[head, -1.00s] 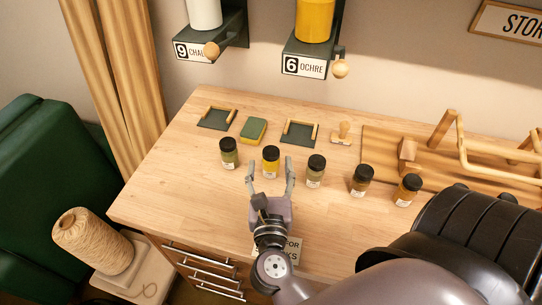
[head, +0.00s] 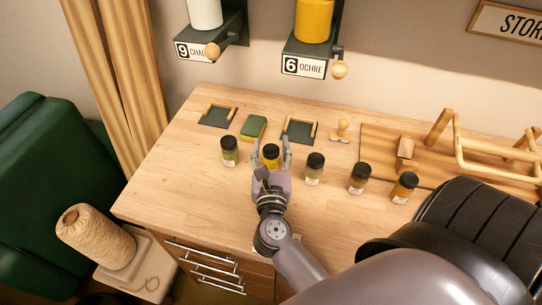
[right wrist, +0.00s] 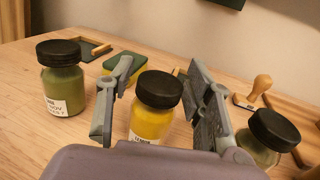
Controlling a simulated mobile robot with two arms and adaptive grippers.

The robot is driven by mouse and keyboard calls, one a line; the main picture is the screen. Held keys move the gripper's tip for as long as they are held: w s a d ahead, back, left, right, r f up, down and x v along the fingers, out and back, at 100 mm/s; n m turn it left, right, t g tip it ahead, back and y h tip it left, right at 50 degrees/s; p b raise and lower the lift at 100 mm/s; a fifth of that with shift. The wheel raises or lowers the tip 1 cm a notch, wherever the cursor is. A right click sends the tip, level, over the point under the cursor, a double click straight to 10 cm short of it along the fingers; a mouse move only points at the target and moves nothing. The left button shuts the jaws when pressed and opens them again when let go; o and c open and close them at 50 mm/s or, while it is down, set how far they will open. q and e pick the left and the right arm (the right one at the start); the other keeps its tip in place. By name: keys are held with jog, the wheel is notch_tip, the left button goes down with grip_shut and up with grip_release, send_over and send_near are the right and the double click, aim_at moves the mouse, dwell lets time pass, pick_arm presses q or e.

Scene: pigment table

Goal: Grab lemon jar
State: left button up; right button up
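The lemon jar (head: 271,154), bright yellow with a black lid, stands upright on the table. My right gripper (head: 271,156) is open, with one finger on each side of this jar. In the right wrist view the lemon jar (right wrist: 154,110) stands between the two fingers of the gripper (right wrist: 160,108), with a visible gap to the left finger. The right finger is close to it; I cannot tell whether they touch. The lower part of the jar is partly hidden by the gripper's palm. My left gripper is not in view.
An olive jar (head: 229,151) stands just left, and a greenish jar (head: 314,169) just right. Two more jars, olive (head: 359,179) and ochre (head: 403,188), stand farther right. A sponge (head: 254,127) and dark trays (head: 299,131) lie behind. The table's front left is clear.

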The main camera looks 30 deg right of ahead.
jog(key=c, duration=1)
grip_shut()
